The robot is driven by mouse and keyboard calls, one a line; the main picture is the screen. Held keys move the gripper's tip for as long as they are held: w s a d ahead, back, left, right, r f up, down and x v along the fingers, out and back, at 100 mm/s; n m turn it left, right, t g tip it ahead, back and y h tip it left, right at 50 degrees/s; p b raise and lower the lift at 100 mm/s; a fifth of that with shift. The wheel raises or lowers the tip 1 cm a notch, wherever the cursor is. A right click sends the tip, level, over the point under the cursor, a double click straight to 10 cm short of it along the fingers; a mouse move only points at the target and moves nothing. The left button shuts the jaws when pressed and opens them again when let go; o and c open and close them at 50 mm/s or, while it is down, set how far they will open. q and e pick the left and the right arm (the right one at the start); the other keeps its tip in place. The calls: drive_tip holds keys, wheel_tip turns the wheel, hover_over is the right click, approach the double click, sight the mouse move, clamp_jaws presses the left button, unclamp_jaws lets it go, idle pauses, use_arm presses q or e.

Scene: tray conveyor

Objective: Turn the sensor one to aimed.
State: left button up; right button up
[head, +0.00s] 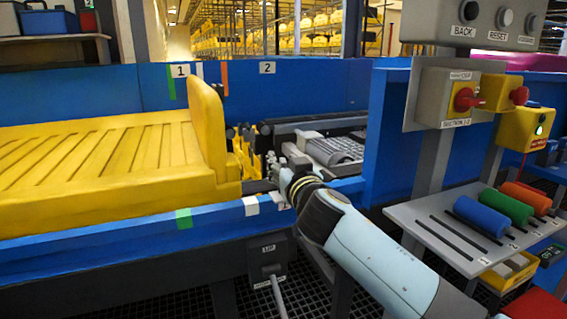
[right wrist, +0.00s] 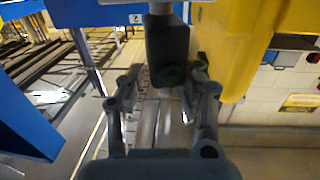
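My right gripper (head: 284,162) reaches over the near blue rail of the conveyor, just right of the yellow tray's raised end. In the right wrist view its two fingers (right wrist: 167,82) are apart. A dark upright block with a round lower end (right wrist: 168,45), possibly sensor one, is in front of and between them. I cannot tell whether the fingers touch it. Small dark fittings (head: 250,132) stand beside the tray end in the head view; which is sensor one is unclear. My left gripper is not in view.
The yellow tray (head: 100,160) lies on the conveyor at left, and its wall (right wrist: 245,45) is close right of my right gripper. The far blue wall bears labels 1 (head: 180,71) and 2 (head: 267,68). A selector panel (head: 450,97) and a grey shelf with coloured rollers (head: 430,212) are at right.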

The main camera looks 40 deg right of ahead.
drive_tip(key=shift+a, duration=0.15)
drive_tip(key=v, duration=1.1)
drive_tip(key=shift+s, duration=0.4)
drive_tip(key=shift+a, duration=0.1)
